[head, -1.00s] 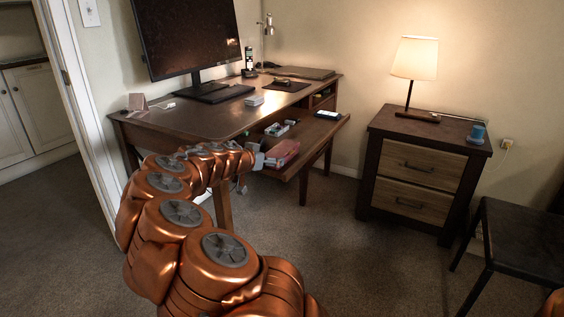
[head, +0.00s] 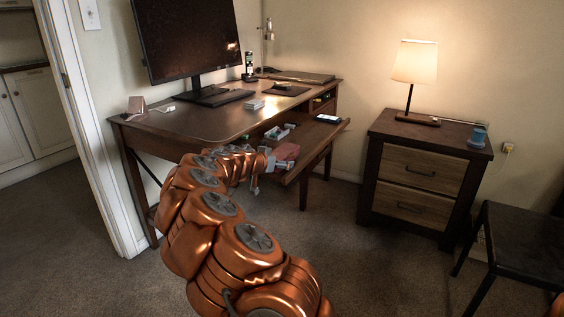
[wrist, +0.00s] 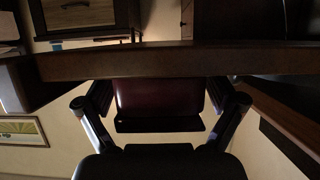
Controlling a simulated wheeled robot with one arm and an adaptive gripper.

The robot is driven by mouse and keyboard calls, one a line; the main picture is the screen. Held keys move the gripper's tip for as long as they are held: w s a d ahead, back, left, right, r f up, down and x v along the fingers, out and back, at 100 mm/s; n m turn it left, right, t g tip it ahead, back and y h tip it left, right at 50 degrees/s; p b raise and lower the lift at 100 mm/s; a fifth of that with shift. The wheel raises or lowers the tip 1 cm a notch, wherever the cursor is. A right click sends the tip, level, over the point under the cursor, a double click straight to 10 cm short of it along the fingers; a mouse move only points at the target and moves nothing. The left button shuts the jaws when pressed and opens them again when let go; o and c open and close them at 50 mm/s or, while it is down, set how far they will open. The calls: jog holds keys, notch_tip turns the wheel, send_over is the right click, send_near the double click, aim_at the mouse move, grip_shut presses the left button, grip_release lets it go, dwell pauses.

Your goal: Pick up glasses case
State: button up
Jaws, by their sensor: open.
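A dull red box (head: 287,152), which looks like the glasses case, lies on the pulled-out tray (head: 327,130) under the desktop. My gripper (head: 270,163) is at the tray's front edge, close to the near left end of the box. In the wrist view, a dark maroon shape (wrist: 160,97), likely the same box, shows between the two spread fingers of my gripper (wrist: 160,92). The fingers stand apart on either side of it. The picture is dark, and I cannot tell whether they touch it.
The tray edge (wrist: 200,60) crosses the wrist view close to the fingers. The desktop (head: 195,122) is above and left of the tray. Small grey items (head: 277,132) and a phone (head: 328,119) lie on the tray. A nightstand (head: 412,185) stands right, with floor between.

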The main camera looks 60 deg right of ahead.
jog(key=shift+c, duration=0.2)
jog(key=c, duration=1.1)
jog(key=shift+r, duration=0.1)
